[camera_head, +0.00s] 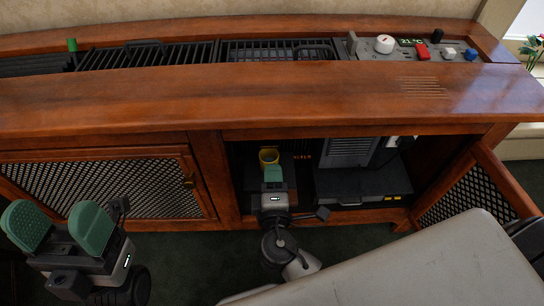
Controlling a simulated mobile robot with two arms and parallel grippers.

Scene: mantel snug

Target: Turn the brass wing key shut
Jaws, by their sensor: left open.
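A yellow, brass-like piece (269,156) shows inside the open right bay of the wooden cabinet. It may be the wing key, but it is too small to tell, and its lower part is hidden. My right gripper (273,174) reaches into the bay just in front of and below it. Only one green pad shows clearly, and I cannot tell whether it touches the piece. A small brass fitting (188,179) sits on the closed left mesh door. My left gripper (60,226) is open and empty at the lower left, its green pads wide apart in front of that door.
The right mesh door (470,200) stands open. A dark box (362,186) fills the bay's right side, with a grey finned unit (348,151) above it. The wooden top (270,95) overhangs the bay. A control panel (405,48) with a white dial and red switch sits behind.

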